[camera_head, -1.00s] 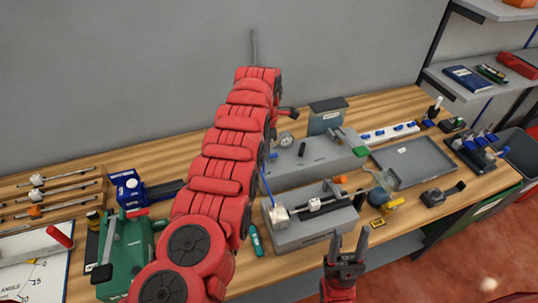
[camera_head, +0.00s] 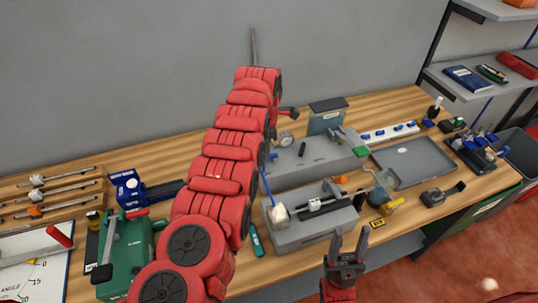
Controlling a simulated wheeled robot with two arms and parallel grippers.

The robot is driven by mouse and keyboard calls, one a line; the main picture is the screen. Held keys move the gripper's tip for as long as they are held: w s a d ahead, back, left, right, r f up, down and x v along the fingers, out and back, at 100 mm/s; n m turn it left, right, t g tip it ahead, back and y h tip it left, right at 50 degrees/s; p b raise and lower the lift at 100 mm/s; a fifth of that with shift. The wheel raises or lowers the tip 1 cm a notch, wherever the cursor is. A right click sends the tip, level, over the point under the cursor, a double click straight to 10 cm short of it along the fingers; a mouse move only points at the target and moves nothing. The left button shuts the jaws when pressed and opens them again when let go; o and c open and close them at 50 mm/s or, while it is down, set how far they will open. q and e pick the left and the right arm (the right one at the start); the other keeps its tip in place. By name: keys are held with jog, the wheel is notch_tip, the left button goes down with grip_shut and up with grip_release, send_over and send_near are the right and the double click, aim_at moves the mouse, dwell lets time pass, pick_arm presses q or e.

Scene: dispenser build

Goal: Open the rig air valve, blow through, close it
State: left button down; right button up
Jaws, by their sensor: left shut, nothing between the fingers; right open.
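The rig is a grey block (camera_head: 290,176) with a round gauge (camera_head: 287,139) on it, behind a second grey block (camera_head: 318,232) that carries a dark and silver clamp. A blue tube (camera_head: 267,186) runs down to a pale lump (camera_head: 279,213) at the front block's left end. I cannot tell for certain which fitting is the air valve. My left arm crosses the rig's left side and hides part of it. My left gripper (camera_head: 287,112) is shut, mostly hidden behind the arm near the gauge. My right gripper (camera_head: 347,247) is open and empty, in front of the bench edge.
A green case (camera_head: 126,255) and a blue box (camera_head: 129,189) stand at left. Several small tools sit around. The wood at front right is partly clear.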

aim_at(267, 170)
pick_arm(q)
jog(key=shift+f, duration=0.1)
jog(key=shift+f+b, duration=1.65)
jog(key=shift+f, duration=0.45)
jog(key=shift+r, duration=0.1)
jog(key=shift+s+p, duration=0.1)
jog(key=shift+p, duration=0.4)
jog(key=shift+s+d+p, duration=0.1)
jog(key=shift+s+p, duration=0.2)
jog(key=shift+p, duration=0.75)
